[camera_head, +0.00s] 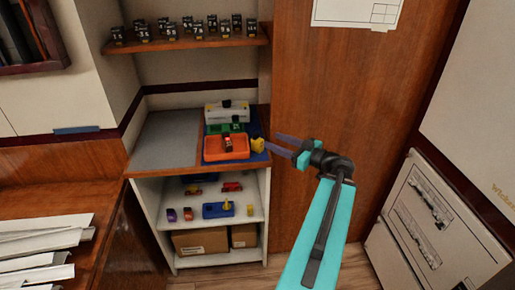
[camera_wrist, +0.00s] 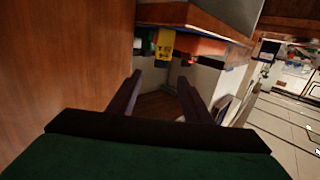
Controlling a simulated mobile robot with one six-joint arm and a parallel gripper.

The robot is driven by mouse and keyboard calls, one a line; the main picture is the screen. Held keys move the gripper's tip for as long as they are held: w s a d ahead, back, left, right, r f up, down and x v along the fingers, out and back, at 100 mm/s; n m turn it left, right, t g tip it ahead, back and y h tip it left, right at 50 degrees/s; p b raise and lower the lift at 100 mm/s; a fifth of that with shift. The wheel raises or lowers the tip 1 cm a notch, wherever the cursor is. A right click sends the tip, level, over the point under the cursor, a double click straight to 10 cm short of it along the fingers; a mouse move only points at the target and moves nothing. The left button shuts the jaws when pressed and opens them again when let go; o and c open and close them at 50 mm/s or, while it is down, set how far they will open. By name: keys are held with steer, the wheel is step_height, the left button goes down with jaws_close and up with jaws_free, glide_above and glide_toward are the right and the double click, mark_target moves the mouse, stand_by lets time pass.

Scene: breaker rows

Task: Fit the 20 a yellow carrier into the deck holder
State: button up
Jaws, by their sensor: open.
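A yellow carrier (camera_head: 257,145) is at the right edge of the deck, beside an orange holder (camera_head: 213,155). The wrist view shows a yellow carrier (camera_wrist: 166,43) with dark marks too small to read, just beyond my fingertips. My gripper (camera_head: 272,143) is open, its fingers pointing left toward that carrier. In the wrist view my gripper (camera_wrist: 160,80) has nothing between its fingers. The orange holder has a red piece in it. A green holder (camera_head: 222,128) and a pale grey holder (camera_head: 214,111) stand behind it. I cannot tell which is the deck holder.
The grey left part of the deck (camera_head: 165,138) is clear. The shelf below holds a blue holder (camera_head: 212,211) and several small coloured pieces. An upper shelf (camera_head: 185,44) bears several black numbered blocks. A wooden panel (camera_head: 340,110) stands behind my gripper.

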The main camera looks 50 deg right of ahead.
mark_target(258, 134)
steer(key=shift+w+a+f+b, duration=0.1)
steer(key=shift+w+b, duration=0.4)
steer(key=shift+b, duration=0.45)
steer(key=shift+w+a+f+b, duration=0.1)
steer(key=shift+w+b, duration=0.4)
steer(key=shift+b, duration=0.45)
steer(key=w+p, duration=0.1)
steer(key=w, duration=0.4)
steer(key=shift+a+r, duration=0.1)
steer(key=shift+a, duration=0.05)
steer(key=shift+w, duration=0.4)
steer(key=shift+w, duration=0.1)
steer(key=shift+w+a+f+p, duration=0.1)
steer(key=shift+w+p, duration=0.3)
steer(key=shift+w, duration=0.4)
steer(key=shift+w+a+f+p, duration=0.15)
steer(key=shift+w+p, duration=0.25)
steer(key=shift+w, duration=0.45)
steer(key=shift+w+a+f+p, duration=0.1)
steer(key=shift+w+p, duration=0.3)
steer(key=shift+w, duration=0.4)
jaws_close()
